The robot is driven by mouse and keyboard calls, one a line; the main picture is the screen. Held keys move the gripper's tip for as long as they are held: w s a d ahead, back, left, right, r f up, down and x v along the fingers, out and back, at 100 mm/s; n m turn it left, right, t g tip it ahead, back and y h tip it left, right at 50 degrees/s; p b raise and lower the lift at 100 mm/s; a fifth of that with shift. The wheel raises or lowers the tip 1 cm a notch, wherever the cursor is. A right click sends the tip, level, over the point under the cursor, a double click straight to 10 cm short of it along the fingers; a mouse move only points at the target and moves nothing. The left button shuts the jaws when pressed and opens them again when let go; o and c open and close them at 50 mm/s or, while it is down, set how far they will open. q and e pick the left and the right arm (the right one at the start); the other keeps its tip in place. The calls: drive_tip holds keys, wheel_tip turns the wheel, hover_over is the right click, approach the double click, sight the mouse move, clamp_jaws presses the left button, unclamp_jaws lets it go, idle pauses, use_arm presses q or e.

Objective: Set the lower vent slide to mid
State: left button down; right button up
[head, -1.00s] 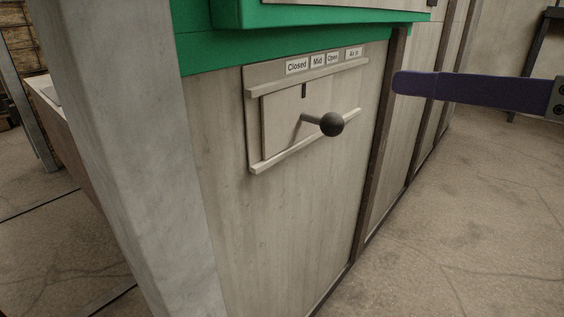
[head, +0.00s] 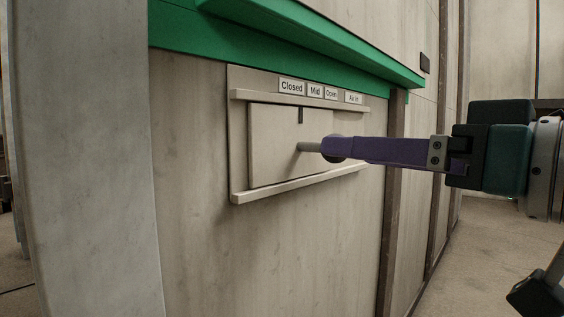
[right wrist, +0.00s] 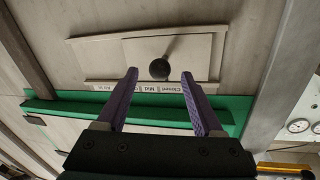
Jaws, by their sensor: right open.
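The lower vent slide (head: 270,135) is a pale panel between two rails, with a dark mark under the right end of the "Closed" label (head: 292,87), near the "Mid" label (head: 315,90). Its rod ends in a dark round knob, mostly hidden by a finger in the head view; the knob (right wrist: 159,69) shows in the right wrist view. My right gripper (head: 330,148) is open at the knob. In the right wrist view its purple fingertips (right wrist: 160,75) stand on either side of the knob, with gaps visible. My left gripper is not in view.
A green ledge (head: 320,50) juts out above the slide. A pale post (head: 85,150) stands to the left. The wall below the slide is bare, and open floor (head: 490,250) lies to the right.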

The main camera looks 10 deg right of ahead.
sight(344, 160)
drive_tip(key=b+x, duration=0.1)
drive_tip(key=x, duration=0.2)
drive_tip(key=shift+w+f, duration=0.15)
drive_tip(key=shift+w+a+b, duration=0.3)
drive_tip(key=shift+w, duration=0.2)
drive_tip(key=c, duration=0.8)
clamp_jaws()
